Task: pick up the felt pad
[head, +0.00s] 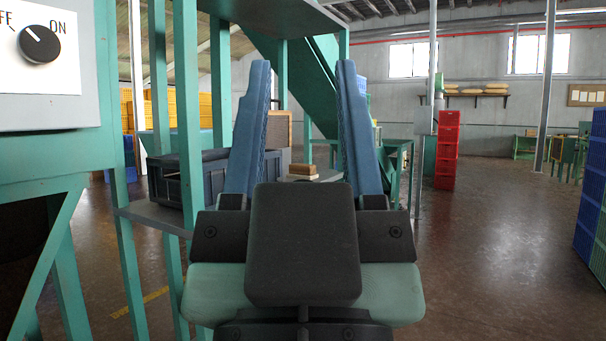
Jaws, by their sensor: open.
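My gripper (303,66) fills the middle of the head view, its two blue fingers spread wide apart with nothing between them. A small block (303,170), tan on top and paler below, shows farther off through the gap between the fingers. It lies on a grey surface (325,174) beyond the gripper, apart from it. It may be the felt pad, but it is too small to tell for sure. The gripper's dark body hides what is below and in front of that surface.
A dark crate (178,180) stands on a shelf left of the fingers, behind green posts (188,110). A switch panel (40,47) is close at left. Red crates (447,150) and blue crates (592,200) stand at right. The floor (490,250) between them is clear.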

